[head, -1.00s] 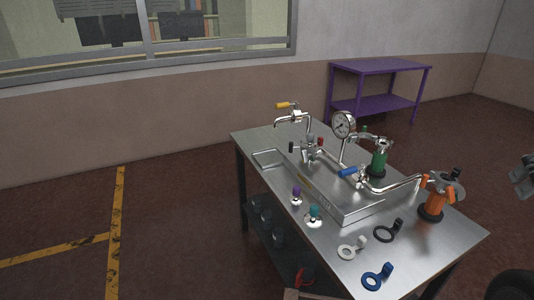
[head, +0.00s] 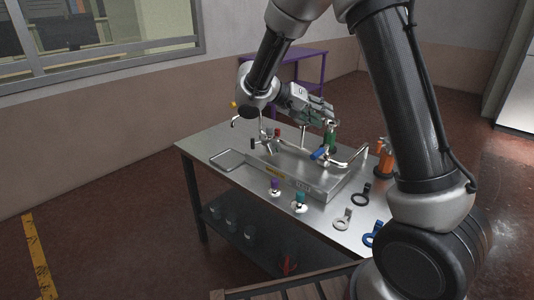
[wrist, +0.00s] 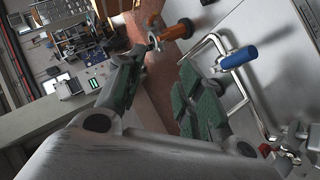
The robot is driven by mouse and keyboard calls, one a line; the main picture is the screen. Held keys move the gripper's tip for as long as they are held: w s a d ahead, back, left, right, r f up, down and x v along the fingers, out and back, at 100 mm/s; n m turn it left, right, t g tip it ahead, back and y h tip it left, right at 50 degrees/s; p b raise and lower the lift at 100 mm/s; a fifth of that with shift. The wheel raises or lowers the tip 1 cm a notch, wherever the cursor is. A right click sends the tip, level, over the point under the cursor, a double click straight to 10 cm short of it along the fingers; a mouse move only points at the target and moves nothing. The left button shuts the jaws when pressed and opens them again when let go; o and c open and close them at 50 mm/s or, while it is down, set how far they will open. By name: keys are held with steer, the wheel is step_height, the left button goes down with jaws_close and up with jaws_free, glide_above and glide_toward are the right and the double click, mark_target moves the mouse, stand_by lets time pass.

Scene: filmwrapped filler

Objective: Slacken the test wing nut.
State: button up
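I cannot make out the test wing nut for certain in either view. My gripper (head: 326,114) is above the back of the steel bench, just over the green canister (head: 331,142). In the wrist view its two green-padded fingers stand apart (wrist: 160,72), with nothing visible between them. Beyond the fingertips are the orange canister (wrist: 178,30) and a bent pipe with a blue-handled valve (wrist: 238,58). The blue handle (head: 320,154) also shows in the head view. The round gauge is hidden, apparently behind my gripper.
The steel bench (head: 215,150) carries a shallow tray (head: 290,185), purple-topped (head: 275,186) and teal-topped (head: 299,201) fittings, and grey (head: 343,219), black (head: 361,195) and blue (head: 372,234) ring pieces at the front. A purple table (head: 310,58) stands behind. Floor at left is clear.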

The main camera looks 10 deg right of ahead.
steer(key=w+a+f+t+h, duration=0.3)
steer(key=w+a+f+t, duration=0.1)
steer(key=w+a+f, duration=0.45)
steer(key=n+t, duration=0.1)
steer(key=t, duration=0.5)
glide_toward(268, 151)
steer(key=d, duration=0.2)
steer(key=shift+w+r+y, duration=0.1)
steer(key=shift+w+y, duration=0.2)
steer(key=shift+w, duration=0.15)
steer(key=shift+x, duration=3.55)
steer(key=shift+r, duration=0.1)
jaws_close()
